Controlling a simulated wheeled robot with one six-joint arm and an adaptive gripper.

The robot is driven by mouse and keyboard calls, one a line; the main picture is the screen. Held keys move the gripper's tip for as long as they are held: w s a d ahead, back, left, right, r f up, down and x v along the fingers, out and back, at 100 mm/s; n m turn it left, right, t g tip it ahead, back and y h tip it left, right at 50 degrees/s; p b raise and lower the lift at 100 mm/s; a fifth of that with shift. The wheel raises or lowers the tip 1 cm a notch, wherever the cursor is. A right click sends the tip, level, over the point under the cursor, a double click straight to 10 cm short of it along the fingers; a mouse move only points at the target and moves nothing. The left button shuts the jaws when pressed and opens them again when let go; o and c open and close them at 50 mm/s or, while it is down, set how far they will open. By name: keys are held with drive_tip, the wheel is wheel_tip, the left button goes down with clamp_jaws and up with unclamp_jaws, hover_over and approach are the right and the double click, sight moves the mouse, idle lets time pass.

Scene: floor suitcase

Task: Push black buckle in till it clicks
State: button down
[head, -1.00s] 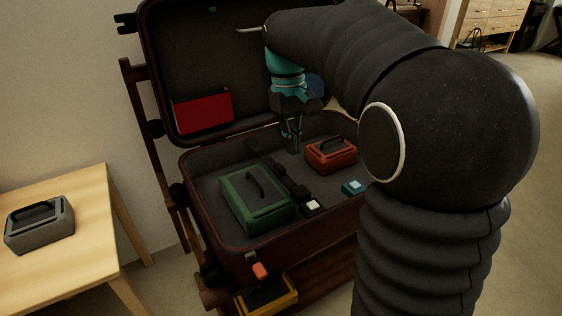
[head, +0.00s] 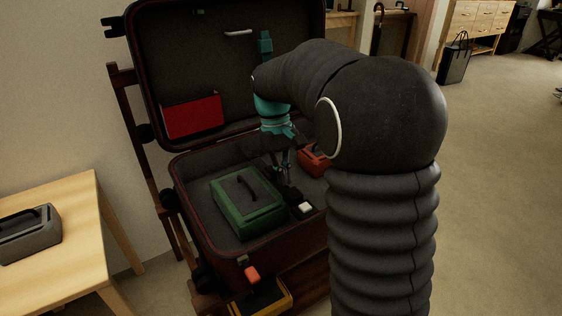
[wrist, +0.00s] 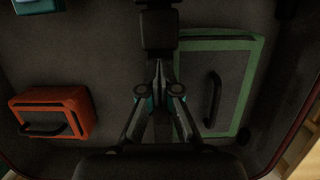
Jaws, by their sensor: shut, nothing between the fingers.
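The black buckle (head: 293,196) lies on the grey suitcase floor, between the green case and the orange-red case. It has a white block (head: 305,208) at its near end. In the wrist view the dark buckle parts (wrist: 159,30) lie just beyond my fingertips. My gripper (head: 283,174) points down inside the suitcase, close to the buckle. Its fingers are together and empty, which also shows in the wrist view (wrist: 158,70). I cannot tell whether the fingertips touch the buckle. My arm hides the right part of the suitcase in the head view.
The green case (head: 245,202) stands close beside my gripper, and the orange-red case (head: 314,160) is on the other side. A teal block (wrist: 38,5) shows in the wrist view. The suitcase (head: 262,236) has raised walls and an upright lid. A wooden table (head: 75,235) stands at left.

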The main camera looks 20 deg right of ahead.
drive_tip(key=shift+s+f, duration=0.15)
drive_tip(key=shift+f, duration=0.35)
